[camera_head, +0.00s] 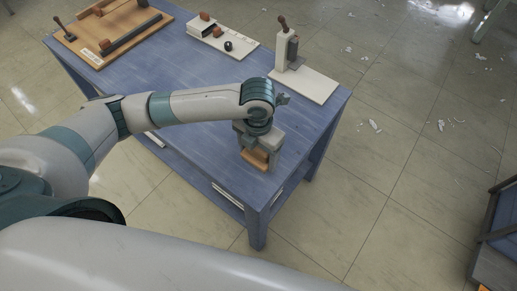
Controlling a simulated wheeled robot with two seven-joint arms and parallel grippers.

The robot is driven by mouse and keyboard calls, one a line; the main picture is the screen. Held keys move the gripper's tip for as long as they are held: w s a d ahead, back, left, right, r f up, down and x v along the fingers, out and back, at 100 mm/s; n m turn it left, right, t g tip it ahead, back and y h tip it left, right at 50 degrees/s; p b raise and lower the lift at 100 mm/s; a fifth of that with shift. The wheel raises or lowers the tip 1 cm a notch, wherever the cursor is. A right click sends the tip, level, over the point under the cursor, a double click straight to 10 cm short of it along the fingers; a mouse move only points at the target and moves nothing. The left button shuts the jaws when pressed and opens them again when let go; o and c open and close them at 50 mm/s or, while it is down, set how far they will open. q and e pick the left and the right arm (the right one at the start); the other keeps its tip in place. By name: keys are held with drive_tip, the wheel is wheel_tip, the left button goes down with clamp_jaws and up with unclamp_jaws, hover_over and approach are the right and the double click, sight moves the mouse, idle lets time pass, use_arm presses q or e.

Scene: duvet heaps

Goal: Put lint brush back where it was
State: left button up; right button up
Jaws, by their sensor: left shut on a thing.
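My left gripper (258,148) points down over the near right corner of the blue table (190,100). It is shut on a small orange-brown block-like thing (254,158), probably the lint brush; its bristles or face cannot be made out. The gripper covers part of it. I cannot tell whether it touches the tabletop or is held just above it. My right gripper is not in view.
A wooden board (115,52) with tools lies at the far left of the table. A white tray (222,42) with small items is at the back middle. A white stand on a base (315,88) is at the right. White scraps litter the floor.

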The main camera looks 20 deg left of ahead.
use_arm(q)
drive_tip(key=w+f, duration=0.1)
drive_tip(key=w, duration=0.1)
drive_tip(key=w+a+f+p, duration=0.1)
drive_tip(key=w, duration=0.1)
drive_tip(key=shift+f, duration=0.2)
drive_tip(key=shift+w+a+f, duration=0.15)
drive_tip(key=shift+w+f, duration=0.2)
drive_tip(key=shift+w, duration=0.1)
drive_tip(key=shift+f, duration=0.2)
wheel_tip(320, 180, down, 3)
drive_tip(key=shift+r+p, duration=0.1)
drive_tip(key=shift+p, duration=0.75)
drive_tip(key=shift+f, duration=0.4)
drive_tip(key=shift+f, duration=0.15)
